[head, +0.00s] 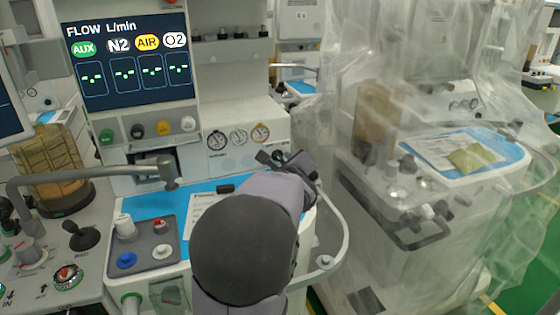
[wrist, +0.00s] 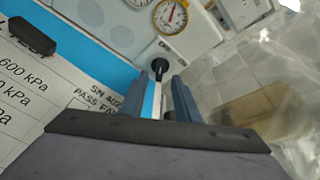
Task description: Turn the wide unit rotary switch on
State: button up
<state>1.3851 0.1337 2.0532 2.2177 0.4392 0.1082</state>
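The wide unit is the cart with the flow screen (head: 130,75) in the head view. In the wrist view a small black round knob (wrist: 160,68) stands ahead of my gripper (wrist: 164,88), between the lines of its two fingers. The fingers are apart and nothing shows gripped between them. I cannot tell for certain whether this knob is the rotary switch, or which way it is turned. In the head view my gripper (head: 286,160) is over the back right of the blue worktop (head: 150,205), below the gauges (head: 238,137). My arm hides part of that area.
A white printed sheet (wrist: 45,105) and a black block (wrist: 30,36) lie left of my gripper in the wrist view. A grey panel with knobs (head: 160,235), a grey curved pipe (head: 90,172) and a rail (head: 335,235) are nearby. A plastic-covered cart (head: 440,220) stands right.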

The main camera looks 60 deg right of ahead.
aim_at(279, 158)
jog(key=shift+x, duration=2.2)
grip_shut()
